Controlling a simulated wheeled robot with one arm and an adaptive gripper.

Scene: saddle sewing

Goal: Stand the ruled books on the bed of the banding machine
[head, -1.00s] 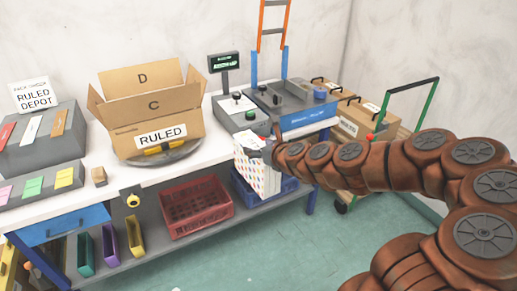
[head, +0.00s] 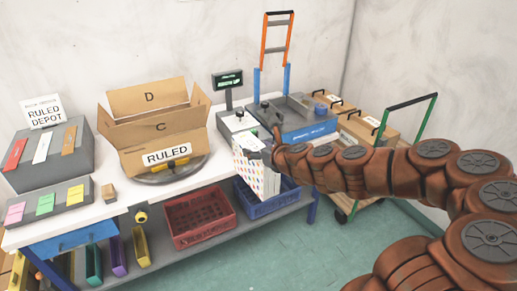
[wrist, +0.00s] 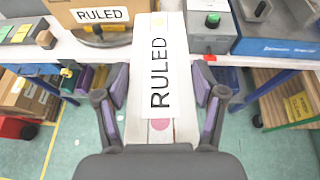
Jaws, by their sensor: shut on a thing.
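The ruled books show as a white block with coloured dots (head: 257,177) in the head view. In the wrist view its upper face carries a RULED label (wrist: 159,78). My gripper (wrist: 161,90) is shut on this block, with one finger at each side. The machine's blue front also shows at the upper right of the wrist view (wrist: 275,45). The block's underside is hidden, so I cannot tell whether it touches anything.
An open RULED carton (head: 165,140) stands on a round turntable (head: 150,178) to the left. A small grey control unit (head: 236,122) adjoins the machine. Red (head: 200,218) and blue (head: 265,200) crates sit below. A loaded trolley (head: 372,160) is at the right.

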